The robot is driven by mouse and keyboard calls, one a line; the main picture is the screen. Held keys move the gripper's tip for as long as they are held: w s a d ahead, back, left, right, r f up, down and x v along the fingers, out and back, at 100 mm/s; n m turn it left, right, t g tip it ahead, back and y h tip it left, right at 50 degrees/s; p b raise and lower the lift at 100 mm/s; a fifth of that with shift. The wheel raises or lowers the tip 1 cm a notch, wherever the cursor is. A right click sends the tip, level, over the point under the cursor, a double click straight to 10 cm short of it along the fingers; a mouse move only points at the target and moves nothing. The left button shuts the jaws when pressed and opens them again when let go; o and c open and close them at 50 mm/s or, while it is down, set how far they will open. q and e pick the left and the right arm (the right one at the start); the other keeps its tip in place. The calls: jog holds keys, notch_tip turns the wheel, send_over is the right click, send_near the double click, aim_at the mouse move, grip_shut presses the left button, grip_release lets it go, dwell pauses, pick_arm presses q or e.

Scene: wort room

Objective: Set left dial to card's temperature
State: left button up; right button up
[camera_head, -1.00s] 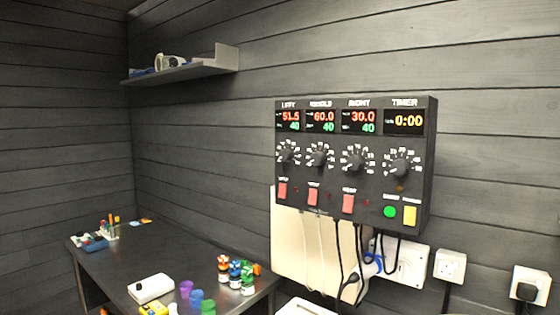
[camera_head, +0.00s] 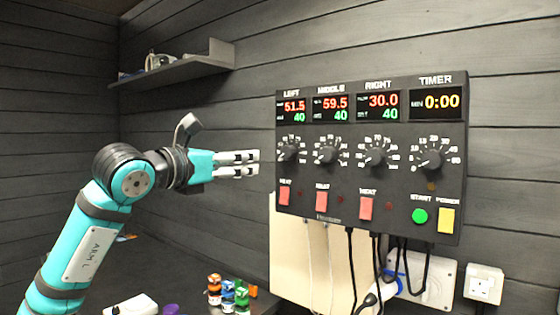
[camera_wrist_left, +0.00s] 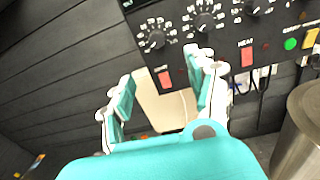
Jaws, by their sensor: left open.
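The left dial (camera_head: 290,152) is a black knob with a white scale on the dark control box (camera_head: 452,165). It also shows in the left wrist view (camera_wrist_left: 155,40). The LEFT display (camera_head: 291,107) above it reads 51.5 in red over 40 in green. My left gripper (camera_head: 257,163) is open and empty, just left of the box at about dial height. In the left wrist view its two fingers (camera_wrist_left: 163,80) are spread apart below the left dial, with no visible contact. I cannot make out a temperature card. My right gripper is not in view.
The middle dial (camera_head: 327,154), right dial (camera_head: 376,155) and timer dial (camera_head: 433,157) sit alongside. Red heat switches (camera_head: 285,195) are below. Cables hang under the box. A shelf (camera_head: 180,72) is at the upper left. A metal cylinder (camera_wrist_left: 300,130) stands at right in the wrist view.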

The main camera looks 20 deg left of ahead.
pick_arm(q)
jog(key=p, duration=0.8)
send_near(285, 153)
jog(key=x, duration=0.8)
jog(key=shift+d+r, duration=0.1)
jog(key=shift+w+y, duration=0.3)
jog(key=c, duration=1.1)
